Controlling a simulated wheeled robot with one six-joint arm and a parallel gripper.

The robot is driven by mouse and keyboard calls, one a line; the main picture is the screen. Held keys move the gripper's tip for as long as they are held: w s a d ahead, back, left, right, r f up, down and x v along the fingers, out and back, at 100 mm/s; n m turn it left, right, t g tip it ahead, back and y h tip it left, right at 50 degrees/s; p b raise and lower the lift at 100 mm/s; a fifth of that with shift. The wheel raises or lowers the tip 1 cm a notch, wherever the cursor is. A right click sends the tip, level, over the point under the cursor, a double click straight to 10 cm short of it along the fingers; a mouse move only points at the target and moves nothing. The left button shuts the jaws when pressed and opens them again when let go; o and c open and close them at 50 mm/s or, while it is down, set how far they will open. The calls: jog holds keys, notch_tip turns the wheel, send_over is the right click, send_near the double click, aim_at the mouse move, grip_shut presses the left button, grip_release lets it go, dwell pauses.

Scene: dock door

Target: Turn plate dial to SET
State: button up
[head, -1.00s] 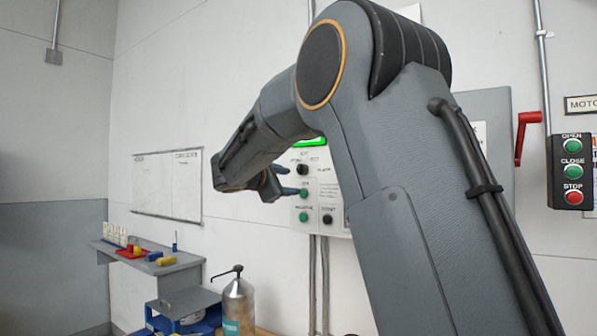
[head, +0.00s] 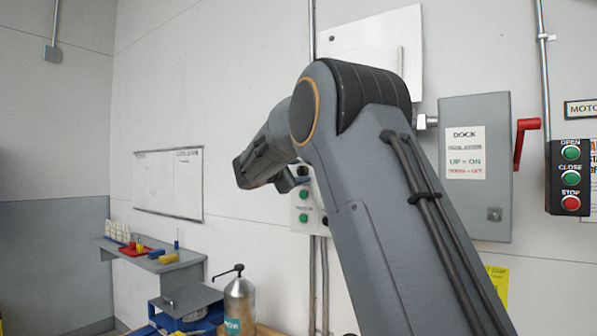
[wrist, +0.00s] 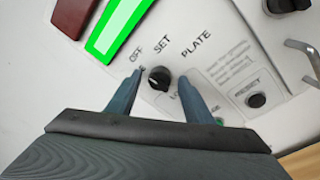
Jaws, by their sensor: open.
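The plate dial (wrist: 159,78) is a small round black knob on a white panel in the wrist view. The words OFF, SET and PLATE are printed beside it. A small light mark shows on the knob, but I cannot tell clearly which word it points at. My gripper (wrist: 160,83) is open, with one finger on each side of the knob; I cannot tell whether either finger touches it.
A bright green display (wrist: 118,25) and a black RESET button (wrist: 257,100) are near the dial. A grey cabinet (head: 476,210) with a red lever (head: 522,142) is right of my arm. A shelf (head: 155,262) and a pump bottle (head: 239,303) stand lower left.

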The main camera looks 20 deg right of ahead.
jog(key=c, duration=1)
